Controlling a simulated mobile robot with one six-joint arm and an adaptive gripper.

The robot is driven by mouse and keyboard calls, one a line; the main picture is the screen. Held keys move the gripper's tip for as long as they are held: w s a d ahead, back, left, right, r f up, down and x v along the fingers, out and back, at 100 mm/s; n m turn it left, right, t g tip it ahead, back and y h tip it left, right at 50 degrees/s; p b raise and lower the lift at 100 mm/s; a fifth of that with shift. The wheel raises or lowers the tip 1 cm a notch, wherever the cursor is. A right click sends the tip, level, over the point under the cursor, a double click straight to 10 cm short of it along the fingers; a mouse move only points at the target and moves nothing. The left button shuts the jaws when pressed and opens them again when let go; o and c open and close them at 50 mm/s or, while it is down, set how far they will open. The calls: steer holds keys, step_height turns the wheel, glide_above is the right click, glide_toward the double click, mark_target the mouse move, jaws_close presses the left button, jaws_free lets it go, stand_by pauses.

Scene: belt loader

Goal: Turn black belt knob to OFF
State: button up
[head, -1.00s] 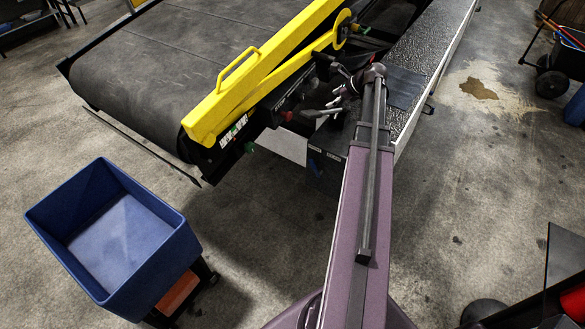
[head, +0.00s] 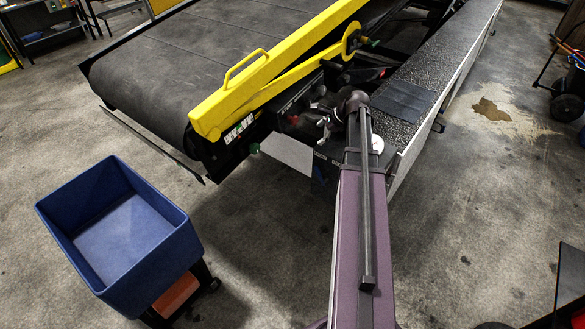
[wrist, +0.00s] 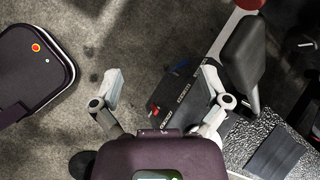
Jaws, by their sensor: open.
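The black belt knob cannot be made out for certain in either view. In the head view, the belt loader's black control area (head: 296,98) lies beside the yellow rail, with a red part (head: 293,120) on it. My gripper (head: 325,122) is just right of that red part, partly hidden by my wrist. In the wrist view, my gripper (wrist: 161,88) has its two fingers wide apart with nothing between them. A black labelled box (wrist: 184,96) lies below, near the right finger, which covers part of it. I cannot tell whether a finger touches anything.
The yellow rail (head: 270,75) and dark conveyor belt (head: 180,60) lie left of my arm. The textured black deck (head: 440,65) runs back on the right. A blue bin (head: 180,248) stands at lower left. The wrist view shows a large black padded part (wrist: 243,60) close to the right finger.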

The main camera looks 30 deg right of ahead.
steer(key=s+a+f+n+g+b, duration=0.1)
steer(key=a+f+n+b, duration=0.4)
steer(key=a, duration=0.7)
step_height(320, 180, down, 2)
steer(key=shift+s+a+n+g+h, duration=0.15)
steer(key=shift+a+n+g+h, duration=0.2)
steer(key=shift+n+g, duration=0.6)
steer(key=s+a+f+n+g+h, duration=0.1)
steer(key=s+a+n+h, duration=0.1)
steer(key=s+a+n, duration=0.3)
steer(key=s+a+n+g+h, duration=0.1)
steer(key=s+a+n, duration=0.4)
steer(key=a+n, duration=0.6)
steer(key=a+g, duration=0.1)
steer(key=a, duration=0.5)
steer(key=shift+f+n+h, duration=0.35)
